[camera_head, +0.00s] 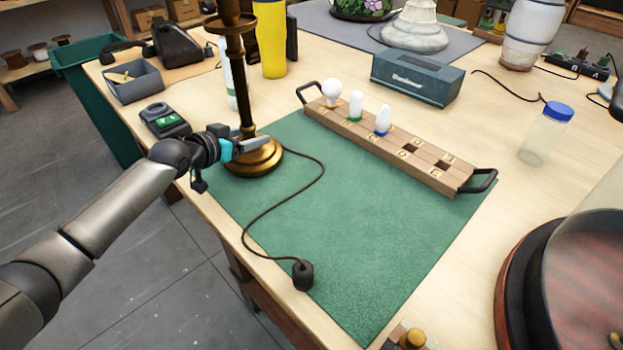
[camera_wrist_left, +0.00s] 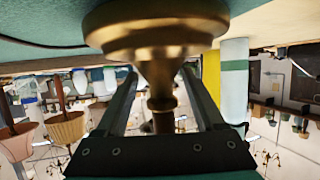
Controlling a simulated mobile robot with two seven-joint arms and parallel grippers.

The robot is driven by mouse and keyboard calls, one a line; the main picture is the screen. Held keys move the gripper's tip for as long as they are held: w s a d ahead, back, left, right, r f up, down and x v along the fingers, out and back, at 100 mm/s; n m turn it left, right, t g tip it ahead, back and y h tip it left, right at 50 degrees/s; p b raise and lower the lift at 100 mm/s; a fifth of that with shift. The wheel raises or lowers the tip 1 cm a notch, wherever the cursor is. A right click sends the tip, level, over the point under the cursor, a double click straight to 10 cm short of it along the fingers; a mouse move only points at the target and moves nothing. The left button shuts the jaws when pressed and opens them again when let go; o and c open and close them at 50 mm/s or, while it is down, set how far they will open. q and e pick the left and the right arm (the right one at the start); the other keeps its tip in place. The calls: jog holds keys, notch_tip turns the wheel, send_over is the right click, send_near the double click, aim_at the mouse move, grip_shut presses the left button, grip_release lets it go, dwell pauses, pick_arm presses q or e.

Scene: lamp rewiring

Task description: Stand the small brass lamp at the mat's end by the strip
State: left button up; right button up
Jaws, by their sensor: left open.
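The brass lamp (camera_head: 257,160) stands upright on the far left part of the green mat (camera_head: 330,220), and its top runs out of the head view. Its cord runs over the mat to a dark plug (camera_head: 303,275) at the near left edge. My left gripper (camera_head: 258,145) is open at the stem, just above the base. In the left wrist view, which is upside down, the lamp's base (camera_wrist_left: 155,30) is at the top and the stem lies between the open fingers (camera_wrist_left: 160,100). I cannot tell whether they touch it. My right gripper is not in view.
A wooden bulb holder (camera_head: 400,150) with several bulbs lies along the mat's far edge. A black power strip (camera_head: 577,67) is at the back right. A clear jar (camera_head: 546,135) and a large dark round object (camera_head: 590,280) are at right. The mat's middle is clear.

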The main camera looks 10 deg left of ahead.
pick_arm(q)
jog(key=p+v, duration=0.2)
jog(key=v, duration=0.4)
jog(key=shift+s+a+r, duration=0.1)
jog(key=shift+s, duration=0.15)
jog(key=shift+p+v, duration=0.75)
jog(key=shift+v, duration=2.05)
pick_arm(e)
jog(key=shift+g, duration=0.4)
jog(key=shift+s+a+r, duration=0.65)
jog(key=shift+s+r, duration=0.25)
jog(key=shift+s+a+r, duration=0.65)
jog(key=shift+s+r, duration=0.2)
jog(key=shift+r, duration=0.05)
pick_arm(q)
jog(key=shift+s, duration=0.1)
